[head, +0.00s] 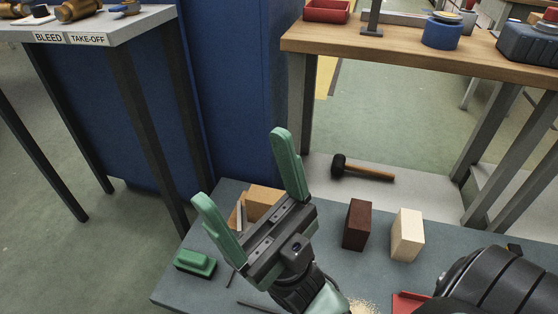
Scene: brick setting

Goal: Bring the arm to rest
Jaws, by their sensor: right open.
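My right gripper (245,190) shows at the lower middle of the head view. Its two green fingers stand wide apart with nothing between them. It is above the grey-blue table (172,290), in front of a tan block (265,199) that it partly hides. My left gripper is not in view. A dark arm link of mine fills the lower right corner.
On the table are a dark brown block (357,225), a cream block (407,235), a green object (195,262) and a red piece (408,303). A mallet (362,170) lies on the lower shelf behind. A wooden bench (400,48) and a labelled table (125,28) stand farther back.

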